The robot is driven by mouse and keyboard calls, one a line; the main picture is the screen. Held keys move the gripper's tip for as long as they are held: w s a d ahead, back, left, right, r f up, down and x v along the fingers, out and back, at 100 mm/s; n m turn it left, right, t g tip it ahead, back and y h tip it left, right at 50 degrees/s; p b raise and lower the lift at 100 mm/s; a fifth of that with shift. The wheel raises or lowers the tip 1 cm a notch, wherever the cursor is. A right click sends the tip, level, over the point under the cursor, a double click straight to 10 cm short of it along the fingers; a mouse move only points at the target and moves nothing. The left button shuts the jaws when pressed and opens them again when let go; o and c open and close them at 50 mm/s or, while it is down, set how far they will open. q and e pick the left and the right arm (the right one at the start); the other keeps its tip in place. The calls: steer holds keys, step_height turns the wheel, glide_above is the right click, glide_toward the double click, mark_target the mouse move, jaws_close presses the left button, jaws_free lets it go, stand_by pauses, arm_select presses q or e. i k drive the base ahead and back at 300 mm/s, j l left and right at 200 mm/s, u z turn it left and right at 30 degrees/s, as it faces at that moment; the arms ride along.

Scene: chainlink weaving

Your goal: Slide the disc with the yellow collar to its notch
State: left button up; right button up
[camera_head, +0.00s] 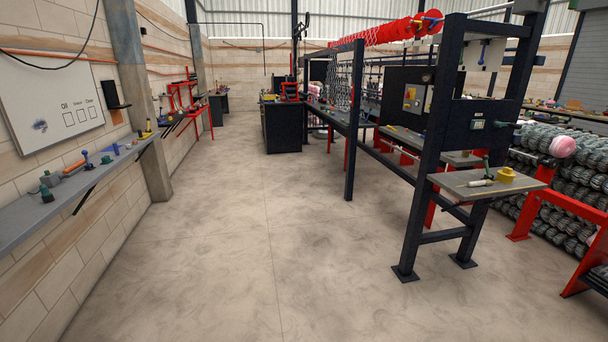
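Neither of my grippers shows in this view. High at the upper right, a row of red round pieces (375,32) runs along the top of the dark machine frame (428,150). Small yellow and blue parts show at the near end of this row, by the frame's top. They are too small to tell whether one is a disc with a yellow collar. A yellow round piece (506,175) sits on the small grey shelf (475,192) at the right. No notch can be made out from here.
Open concrete floor (260,240) fills the middle. A wall shelf (75,180) with small tools runs along the left, beside a pillar (140,100). Rolls of wire mesh (560,185) and a red stand (540,205) are at the right. A dark cabinet (285,128) stands farther back.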

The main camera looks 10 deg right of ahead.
mark_target(417, 28)
steer(key=i, duration=1.2)
steer(key=i+u, duration=0.15)
steer(key=i, duration=1)
steer(key=i+z, duration=0.1)
steer(key=i, duration=0.7)
steer(key=i+j+z, duration=0.1)
steer(key=i, duration=0.7)
steer(key=i+z, duration=0.35)
steer(key=i, duration=0.45)
steer(key=i+z, duration=0.25)
steer(key=i, duration=0.15)
steer(key=i+j+z, duration=0.25)
steer(key=i, duration=0.2)
steer(key=i+j+z, duration=0.1)
steer(key=i+z, duration=0.35)
steer(key=i+j+z, duration=0.2)
steer(key=z, duration=0.25)
steer(key=i, duration=0.1)
